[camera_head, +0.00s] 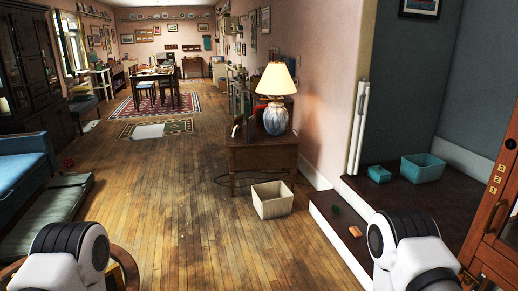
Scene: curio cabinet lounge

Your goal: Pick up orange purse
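I cannot make out an orange purse for certain. A small orange-brown item (355,231) lies on the dark raised step at right, too small to identify. A small green item (336,210) lies near it. White and black links of both my arms show at the bottom left and bottom right edges. Neither gripper shows in the head view, so I cannot see whether they hold anything.
A wooden side table (250,158) with a lamp (275,95) stands by the pink wall. A cream bin (272,200) stands before it. A blue sofa (22,172) is at left. The middle wood floor is clear.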

